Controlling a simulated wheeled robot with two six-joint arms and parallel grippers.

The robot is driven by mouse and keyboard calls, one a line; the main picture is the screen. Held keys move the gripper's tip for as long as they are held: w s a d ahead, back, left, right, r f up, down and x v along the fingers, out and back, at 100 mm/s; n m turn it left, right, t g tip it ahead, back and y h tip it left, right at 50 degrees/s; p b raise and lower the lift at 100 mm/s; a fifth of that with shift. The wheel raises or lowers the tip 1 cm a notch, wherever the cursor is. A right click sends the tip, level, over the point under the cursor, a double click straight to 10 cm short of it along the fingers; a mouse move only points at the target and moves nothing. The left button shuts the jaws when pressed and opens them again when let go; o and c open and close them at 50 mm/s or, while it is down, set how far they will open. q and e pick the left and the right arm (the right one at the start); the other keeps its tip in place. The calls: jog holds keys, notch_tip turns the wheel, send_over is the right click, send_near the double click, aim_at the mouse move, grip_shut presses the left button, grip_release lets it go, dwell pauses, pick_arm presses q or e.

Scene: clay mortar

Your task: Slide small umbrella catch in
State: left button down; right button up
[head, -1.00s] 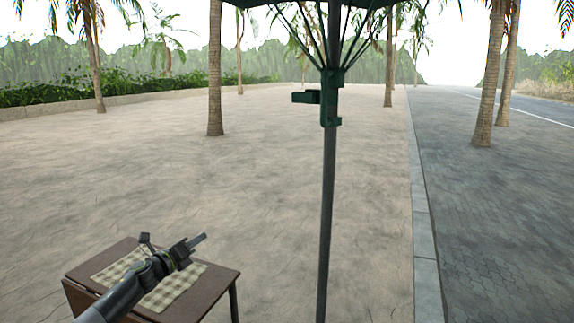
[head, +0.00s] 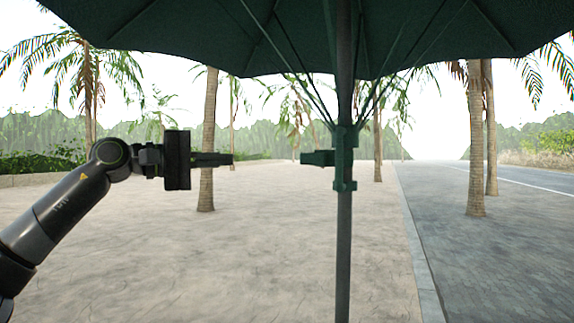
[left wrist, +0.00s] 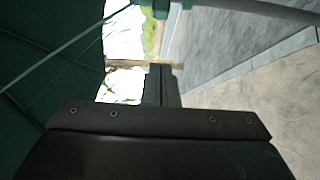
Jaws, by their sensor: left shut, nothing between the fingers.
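The umbrella's small green catch (head: 318,158) sticks out to the left from the green collar (head: 344,158) on the dark pole (head: 343,250), under the open dark green canopy (head: 220,35). My left gripper (head: 230,158) is level with the catch in the head view, to its left and pointing at it. It is shut and empty, with a clear gap to the catch. In the left wrist view its shut fingers (left wrist: 160,75) point toward the pole (left wrist: 171,30) at the top. A dark green part there is cut by the frame edge. My right gripper does not show.
Thin ribs spread from the collar to the canopy above the catch. The space between my gripper and the catch looks clear. Palm trunks (head: 206,190) stand well behind on sandy ground, with a paved road (head: 480,260) at the right.

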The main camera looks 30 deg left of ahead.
aim_at(313, 159)
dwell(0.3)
pick_arm(q)
jog(key=s+d+p+x, duration=0.1)
jog(key=d+p+x, duration=0.1)
jog(key=p+x, duration=0.9)
jog(key=shift+w+d, duration=0.6)
jog(key=shift+d, duration=0.05)
